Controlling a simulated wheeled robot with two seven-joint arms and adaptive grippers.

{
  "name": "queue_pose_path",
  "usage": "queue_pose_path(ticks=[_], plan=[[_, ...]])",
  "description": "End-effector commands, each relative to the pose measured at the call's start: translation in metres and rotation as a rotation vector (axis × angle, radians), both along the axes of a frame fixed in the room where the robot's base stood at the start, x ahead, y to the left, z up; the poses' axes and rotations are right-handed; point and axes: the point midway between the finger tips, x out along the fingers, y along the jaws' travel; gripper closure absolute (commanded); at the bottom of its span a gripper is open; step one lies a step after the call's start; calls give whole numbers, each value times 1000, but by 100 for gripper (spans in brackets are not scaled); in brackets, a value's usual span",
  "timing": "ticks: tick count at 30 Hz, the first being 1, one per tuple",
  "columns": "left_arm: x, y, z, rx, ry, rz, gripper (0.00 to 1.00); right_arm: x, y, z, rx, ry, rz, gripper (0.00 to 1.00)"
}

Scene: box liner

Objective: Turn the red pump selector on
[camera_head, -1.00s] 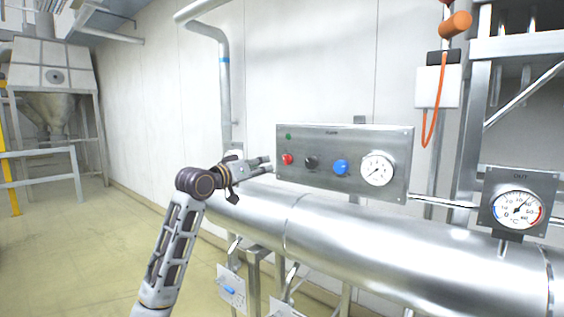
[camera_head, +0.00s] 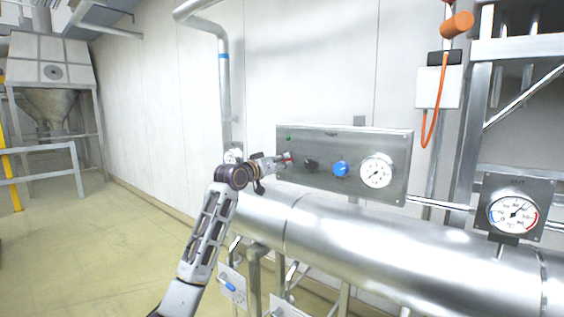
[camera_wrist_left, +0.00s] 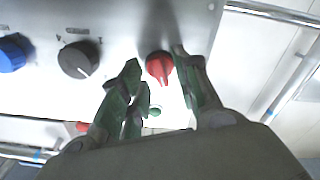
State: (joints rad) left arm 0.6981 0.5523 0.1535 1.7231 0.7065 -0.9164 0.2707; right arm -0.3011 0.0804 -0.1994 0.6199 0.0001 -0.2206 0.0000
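The red selector (camera_wrist_left: 159,68) is a round knob with a raised grip on a grey metal panel (camera_head: 340,139). In the head view it is mostly hidden by my left gripper (camera_head: 284,161), which has its fingers at the panel's left end. In the left wrist view the fingers of my left gripper (camera_wrist_left: 155,62) are spread, with the red selector between their tips. A gap shows between the selector and the left finger; the right fingertip is close beside it, and I cannot tell if they touch. My right gripper is not in view.
A black knob (camera_head: 311,165), a blue knob (camera_head: 341,168) and a white dial gauge (camera_head: 376,171) sit on the same panel. A green lamp (camera_head: 289,138) is near its upper left corner. A large steel pipe (camera_head: 400,246) runs just below the panel.

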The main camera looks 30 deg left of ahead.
Motion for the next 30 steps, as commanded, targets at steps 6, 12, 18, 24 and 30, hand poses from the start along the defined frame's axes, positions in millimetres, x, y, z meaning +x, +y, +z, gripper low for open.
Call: queue_pose_path(ticks=[6, 12, 18, 24, 30], plan=[[8, -1, 0, 1, 0, 0, 68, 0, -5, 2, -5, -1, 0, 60], [9, -1, 0, 1, 0, 0, 68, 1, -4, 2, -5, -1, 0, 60], [9, -1, 0, 1, 0, 0, 81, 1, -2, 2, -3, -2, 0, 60], [9, -1, 0, 1, 0, 0, 100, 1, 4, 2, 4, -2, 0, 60], [9, -1, 0, 4, 0, 0, 100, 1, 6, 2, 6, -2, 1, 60]])
